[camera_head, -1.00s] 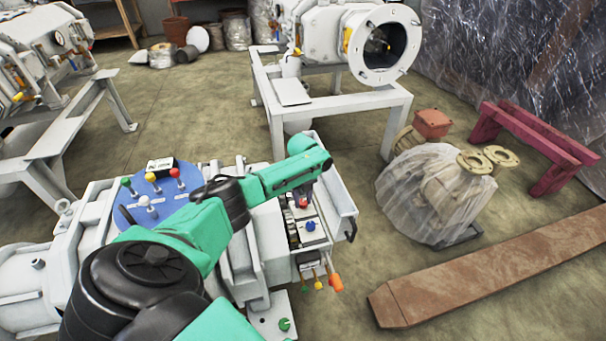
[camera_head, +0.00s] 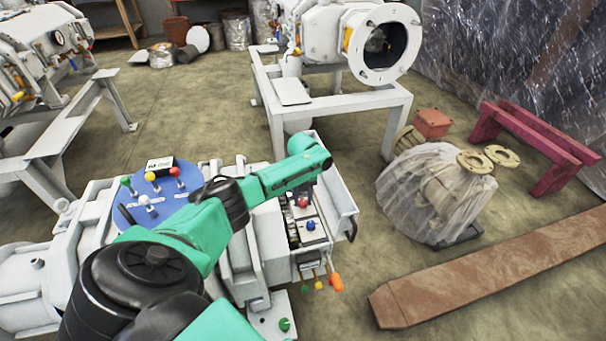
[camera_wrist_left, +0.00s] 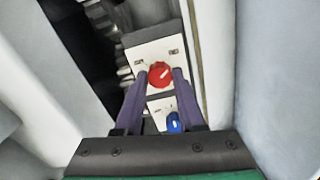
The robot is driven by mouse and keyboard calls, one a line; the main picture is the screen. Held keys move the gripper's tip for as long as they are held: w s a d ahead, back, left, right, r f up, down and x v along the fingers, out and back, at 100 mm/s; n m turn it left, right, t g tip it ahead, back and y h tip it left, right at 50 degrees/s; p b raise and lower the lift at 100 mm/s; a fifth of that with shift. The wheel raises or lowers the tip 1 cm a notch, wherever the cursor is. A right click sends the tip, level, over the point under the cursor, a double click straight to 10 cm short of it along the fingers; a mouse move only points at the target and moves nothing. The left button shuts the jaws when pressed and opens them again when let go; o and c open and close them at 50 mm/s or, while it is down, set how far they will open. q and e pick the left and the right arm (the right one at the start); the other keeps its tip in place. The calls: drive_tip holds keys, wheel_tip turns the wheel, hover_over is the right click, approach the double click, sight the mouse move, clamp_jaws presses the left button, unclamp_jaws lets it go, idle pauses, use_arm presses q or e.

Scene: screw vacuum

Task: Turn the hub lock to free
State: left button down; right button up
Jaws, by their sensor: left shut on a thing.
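A red round knob (camera_wrist_left: 159,74) with a pale pointer mark sits on a white plate in the left wrist view. My left gripper (camera_wrist_left: 160,75) has its two dark fingers on either side of this knob, shut on it. The red knob also shows in the head view (camera_head: 303,203), just below the end of my left arm (camera_head: 306,180), which hides much of the gripper there. A blue knob (camera_wrist_left: 173,122) sits on the same panel nearer the gripper's base, also seen in the head view (camera_head: 311,225). I cannot read which knob is labelled hub lock. My right gripper is not in view.
The knobs lie in a recess between pale housing walls (camera_wrist_left: 215,60). A blue disc (camera_head: 135,212) with several coloured levers stands left of my arm. Small yellow and orange levers (camera_head: 335,283) stick out at the machine's front.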

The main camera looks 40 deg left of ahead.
sight(303, 201)
use_arm(q)
drive_tip(key=c, duration=0.5)
unclamp_jaws()
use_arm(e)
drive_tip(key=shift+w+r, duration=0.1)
use_arm(q)
drive_tip(key=shift+r, duration=0.15)
wheel_tip(303, 201, up, 4)
drive_tip(key=shift+r+p, duration=0.25)
drive_tip(key=shift+p, duration=0.85)
wheel_tip(303, 201, up, 10)
drive_tip(key=p, duration=0.2)
drive_tip(key=shift+p, duration=0.35)
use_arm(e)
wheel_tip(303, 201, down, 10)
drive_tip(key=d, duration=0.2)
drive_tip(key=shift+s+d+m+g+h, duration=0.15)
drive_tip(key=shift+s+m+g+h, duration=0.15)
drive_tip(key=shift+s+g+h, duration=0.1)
